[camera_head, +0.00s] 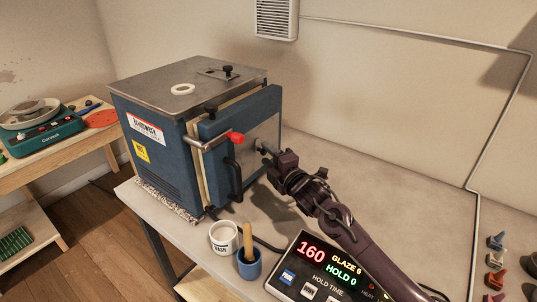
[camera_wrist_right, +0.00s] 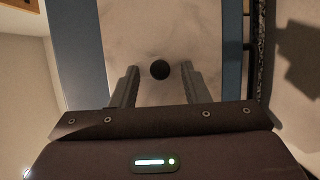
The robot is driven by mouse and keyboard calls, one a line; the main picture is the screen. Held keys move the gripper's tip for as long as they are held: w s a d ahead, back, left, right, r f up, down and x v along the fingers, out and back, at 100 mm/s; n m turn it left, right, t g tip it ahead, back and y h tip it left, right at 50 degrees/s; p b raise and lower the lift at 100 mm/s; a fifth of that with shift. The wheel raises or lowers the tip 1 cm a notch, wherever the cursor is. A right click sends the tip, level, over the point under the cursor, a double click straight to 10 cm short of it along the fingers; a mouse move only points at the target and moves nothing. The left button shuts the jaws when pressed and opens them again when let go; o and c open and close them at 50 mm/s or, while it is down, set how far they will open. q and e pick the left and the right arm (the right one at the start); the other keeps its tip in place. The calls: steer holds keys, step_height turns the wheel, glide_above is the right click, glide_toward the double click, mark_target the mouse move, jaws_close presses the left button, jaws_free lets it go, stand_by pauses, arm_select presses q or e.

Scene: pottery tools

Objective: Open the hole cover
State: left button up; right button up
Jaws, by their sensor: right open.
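The blue kiln (camera_head: 155,150) stands on a table, its blue door (camera_head: 213,127) with a pale metal face at the front. My right gripper (camera_head: 264,149) is open close to that face. In the right wrist view, a round black knob (camera_wrist_right: 160,70) on the pale face sits between the two open fingertips of my right gripper (camera_wrist_right: 159,78), with gaps on both sides. The gripper hides most of this knob in the head view. Another black knob (camera_head: 228,70) is on a small metal plate on the kiln top. My left gripper is out of view.
A red-tipped latch handle (camera_head: 236,138) and a black door handle (camera_head: 235,178) project from the door. A white cup (camera_head: 223,238), a blue cup (camera_head: 249,265) with a wooden tool and a controller (camera_head: 318,275) stand in front. The table's back right is clear.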

steer(key=shift+w+a, duration=0.1)
steer(key=shift+w, duration=0.05)
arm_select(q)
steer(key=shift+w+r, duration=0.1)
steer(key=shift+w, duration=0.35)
arm_select(e)
steer(key=shift+c, duration=0.2)
jaws_close()
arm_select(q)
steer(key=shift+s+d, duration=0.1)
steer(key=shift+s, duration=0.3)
